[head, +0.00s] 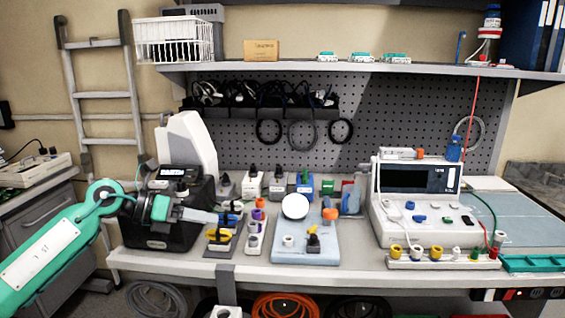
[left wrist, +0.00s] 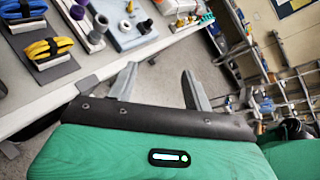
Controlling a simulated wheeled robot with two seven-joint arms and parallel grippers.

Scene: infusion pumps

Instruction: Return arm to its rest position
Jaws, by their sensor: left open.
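My left arm (head: 60,245), green with a pale label plate, reaches in from the left in the head view. Its gripper (head: 212,216) is over the left part of the workbench, close to the yellow and blue cable bundles on a dark board. In the left wrist view the two grey fingers (left wrist: 160,85) stand apart with nothing between them. The floor and the bench edge show beyond them. My right gripper is in neither view.
The bench (head: 180,265) carries a black device (head: 155,222), a light blue board (head: 305,245) and a white monitor unit (head: 415,205). Yellow and blue cable bundles (left wrist: 40,48) lie at upper left in the wrist view. A ladder (head: 103,95) leans at the left wall.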

